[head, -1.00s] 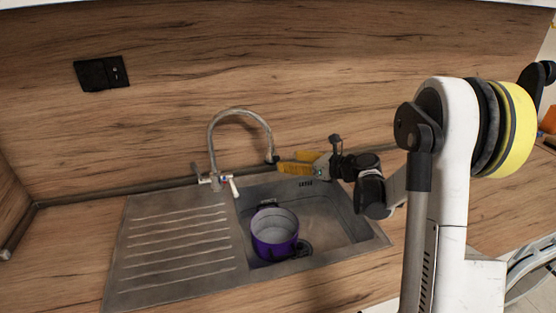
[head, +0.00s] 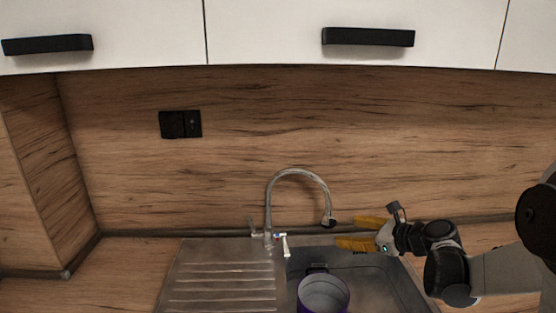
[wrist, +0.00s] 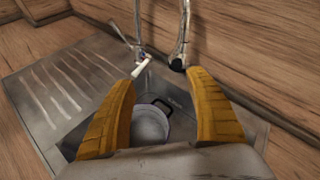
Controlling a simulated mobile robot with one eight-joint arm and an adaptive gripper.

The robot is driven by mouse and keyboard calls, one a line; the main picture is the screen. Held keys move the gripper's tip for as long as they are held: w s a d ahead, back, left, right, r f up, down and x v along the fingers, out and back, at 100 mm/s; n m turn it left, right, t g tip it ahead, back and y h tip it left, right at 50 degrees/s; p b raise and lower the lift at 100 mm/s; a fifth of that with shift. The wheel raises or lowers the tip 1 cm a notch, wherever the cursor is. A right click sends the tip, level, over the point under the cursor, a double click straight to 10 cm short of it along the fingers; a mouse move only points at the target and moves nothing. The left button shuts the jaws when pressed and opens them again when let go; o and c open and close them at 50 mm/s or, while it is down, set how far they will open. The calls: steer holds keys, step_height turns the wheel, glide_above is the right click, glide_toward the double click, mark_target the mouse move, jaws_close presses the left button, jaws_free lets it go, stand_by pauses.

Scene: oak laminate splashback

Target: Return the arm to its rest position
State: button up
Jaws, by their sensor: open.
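My gripper (head: 357,233) has yellow fingers and is at the right of the tap, above the sink, in the head view. In the wrist view its two fingers (wrist: 163,98) are spread apart with nothing between them. My arm reaches in from the right edge of the head view. A purple pot (head: 323,293) with a pale inside sits in the sink basin (head: 385,283), below the gripper; its lower part is cut off by the frame. The pot also shows between and beyond the fingers in the wrist view (wrist: 149,124).
The curved metal tap (head: 298,172) stands behind the sink, with its spout end close to the gripper fingers. A ribbed drainboard (head: 222,275) lies left of the basin. White cupboards with black handles (head: 368,37) hang above. A black socket (head: 180,124) is on the wood splashback.

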steer(key=s+a+r+n+g+h, duration=0.1)
steer(key=s+a+n+g+h, duration=0.2)
steer(key=s+n, duration=0.7)
steer(key=s+a+r+n+h, duration=0.15)
steer(key=s+a+n, duration=0.25)
steer(key=s+n, duration=0.5)
steer(key=s+d+f+n+h, duration=0.2)
steer(key=s+n, duration=0.4)
steer(key=s, duration=0.4)
steer(key=shift+s+d+n+h+b, duration=0.15)
steer(key=shift+s+n+h+b, duration=0.25)
steer(key=shift+h, duration=0.25)
